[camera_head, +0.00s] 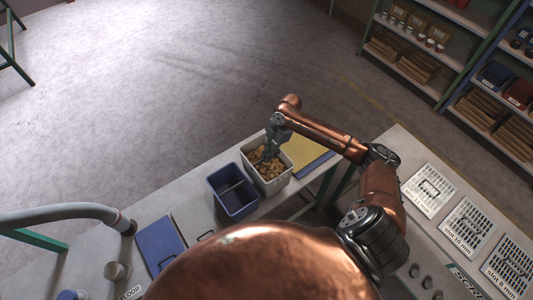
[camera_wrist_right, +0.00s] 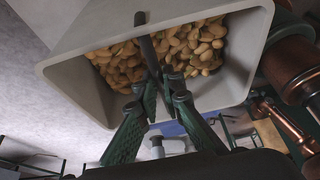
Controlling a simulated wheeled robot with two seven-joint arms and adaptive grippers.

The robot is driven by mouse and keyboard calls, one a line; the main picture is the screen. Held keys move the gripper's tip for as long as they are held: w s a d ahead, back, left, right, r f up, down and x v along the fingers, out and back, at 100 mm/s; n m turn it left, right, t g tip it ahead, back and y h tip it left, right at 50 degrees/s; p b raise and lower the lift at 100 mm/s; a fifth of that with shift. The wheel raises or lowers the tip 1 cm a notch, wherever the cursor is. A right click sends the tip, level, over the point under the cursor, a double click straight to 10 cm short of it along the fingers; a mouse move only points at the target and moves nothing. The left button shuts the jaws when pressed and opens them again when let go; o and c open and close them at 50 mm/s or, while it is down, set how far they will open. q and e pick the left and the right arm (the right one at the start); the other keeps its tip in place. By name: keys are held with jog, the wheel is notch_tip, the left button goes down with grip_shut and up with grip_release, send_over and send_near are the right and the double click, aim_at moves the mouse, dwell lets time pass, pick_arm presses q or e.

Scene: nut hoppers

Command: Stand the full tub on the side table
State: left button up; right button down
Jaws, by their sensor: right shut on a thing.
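The pale grey tub (camera_head: 267,181) holds many tan nuts (camera_head: 269,167) and is at the far edge of the bench, beside a blue tub. It fills the upper part of the right wrist view (camera_wrist_right: 88,93), where a dark bar (camera_wrist_right: 144,35) runs across its mouth. My right gripper (camera_head: 269,152) is over the tub and shut on its bar; its fingers also show in the wrist view (camera_wrist_right: 166,88). I cannot tell whether the tub's base touches the bench. My left gripper is not in view. I cannot tell which surface is the side table.
The empty blue tub (camera_head: 234,207) stands left of the grey tub. A yellow mat (camera_head: 311,154) lies just right of it. Slotted plates (camera_head: 465,226) lie on the right-hand surface. A blue panel (camera_head: 160,247) and a grey curved pipe (camera_head: 65,214) are at left. Open floor lies beyond the bench.

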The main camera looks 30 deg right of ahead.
jog(key=shift+f, duration=1.6)
jog(key=c, duration=2.5)
grip_release()
jog(key=shift+s+f, duration=0.15)
jog(key=o, duration=0.4)
jog(key=b+v, duration=0.1)
jog(key=v, duration=1.1)
jog(key=shift+b, duration=0.35)
